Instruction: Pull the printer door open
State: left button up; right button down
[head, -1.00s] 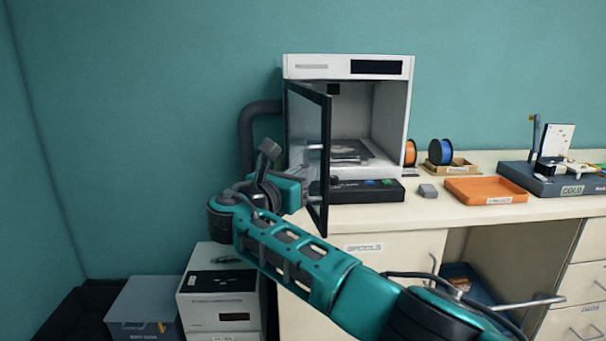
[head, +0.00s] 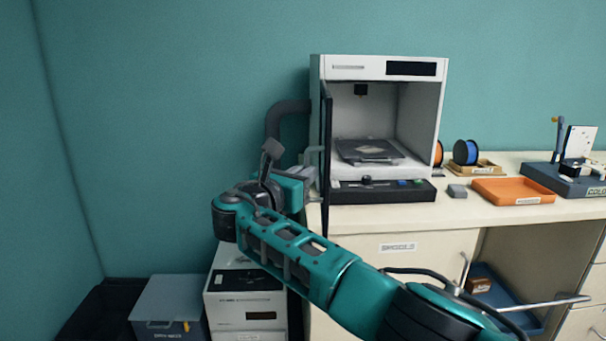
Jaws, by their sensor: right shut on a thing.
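The white 3D printer (head: 436,120) stands on the bench with its front open, showing the print bed (head: 368,150) inside. Its dark-framed door (head: 327,110) is hinged on the left and swung out towards me, so I see it almost edge-on. My right gripper (head: 312,176) is at the left, outer face of the door, shut on the door handle. The handle is mostly hidden by the gripper and the door edge. My left gripper is not in view.
A grey hose (head: 275,120) runs behind the printer's left side. Boxes (head: 245,281) stand on the floor under my right forearm. The wall left of the printer is bare.

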jog(key=shift+w+r, duration=0.25)
jog(key=shift+r, duration=0.05)
jog(key=c, duration=1.2)
grip_release()
jog(key=shift+w+a+f, duration=0.1)
jog(key=shift+w+f, duration=0.1)
jog(key=shift+f, duration=0.15)
jog(key=shift+s+a, duration=0.1)
jog(key=shift+v, duration=6.4)
